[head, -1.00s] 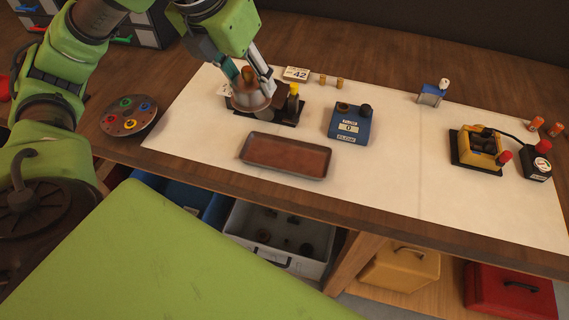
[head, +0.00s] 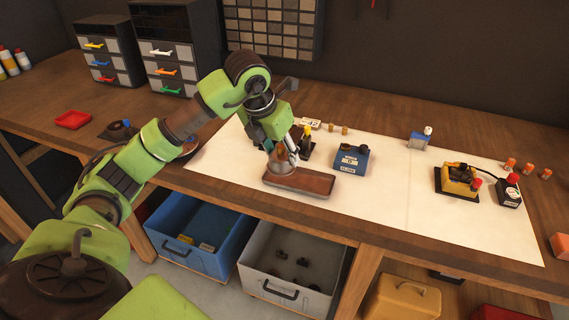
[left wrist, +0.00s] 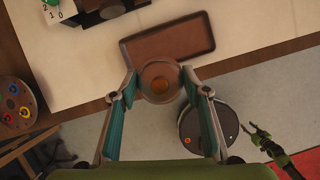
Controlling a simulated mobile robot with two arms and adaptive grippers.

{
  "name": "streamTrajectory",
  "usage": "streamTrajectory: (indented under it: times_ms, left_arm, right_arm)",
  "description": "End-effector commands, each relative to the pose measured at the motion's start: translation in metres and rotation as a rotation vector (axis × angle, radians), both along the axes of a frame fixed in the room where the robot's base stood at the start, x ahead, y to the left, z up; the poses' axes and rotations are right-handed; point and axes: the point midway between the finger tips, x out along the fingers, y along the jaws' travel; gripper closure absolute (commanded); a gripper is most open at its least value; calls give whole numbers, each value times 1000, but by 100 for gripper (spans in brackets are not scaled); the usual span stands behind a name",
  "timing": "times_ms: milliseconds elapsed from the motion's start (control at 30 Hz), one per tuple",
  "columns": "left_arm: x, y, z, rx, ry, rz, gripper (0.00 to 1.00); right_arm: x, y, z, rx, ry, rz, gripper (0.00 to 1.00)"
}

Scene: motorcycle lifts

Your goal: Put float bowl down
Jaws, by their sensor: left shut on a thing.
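My left gripper (head: 282,152) is shut on the float bowl (head: 279,163), a dull metal round cup. In the head view the bowl overlaps the back left part of the brown rectangular tray (head: 312,186). In the left wrist view the bowl (left wrist: 150,92), with an orange-brown centre, sits between the fingertips (left wrist: 159,84). It overlaps the near edge of the tray (left wrist: 185,35). I cannot tell whether the bowl touches the tray. My right gripper (left wrist: 256,134) shows small at the lower right of the left wrist view; its jaw opening is unclear.
A blue box with a display (head: 350,160) stands right of the tray. A black stand with a yellow-topped post (head: 306,140) is behind it. A yellow device (head: 460,181) sits farther right. The white mat (head: 395,205) is clear between. Open bins (head: 262,235) are below the table edge.

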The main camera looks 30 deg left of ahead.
Motion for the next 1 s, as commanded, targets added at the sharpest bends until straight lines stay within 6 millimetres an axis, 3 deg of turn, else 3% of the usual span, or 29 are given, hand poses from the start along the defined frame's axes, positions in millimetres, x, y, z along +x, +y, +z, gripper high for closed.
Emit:
streamTrajectory:
  times_ms: [67, 200, 333, 800, 1000]
  left_arm:
    - [16, 10, -6, -3, 5, 3, 80]
    - [34, 21, -35, -4, 4, 1, 80]
    - [45, 28, -52, -4, 1, 1, 80]
    - [54, 34, -95, -1, 0, 0, 80]
    - [55, 34, -97, -1, -2, 0, 80]
  right_arm:
    - [-3, -1, 12, -1, 6, 1, 60]
    - [-13, -5, 19, -7, 21, 3, 60]
    - [-25, -11, 23, -15, 38, 4, 60]
    - [-17, -14, 47, -18, 26, 5, 60]
    - [-17, -13, 45, -16, 25, 5, 60]
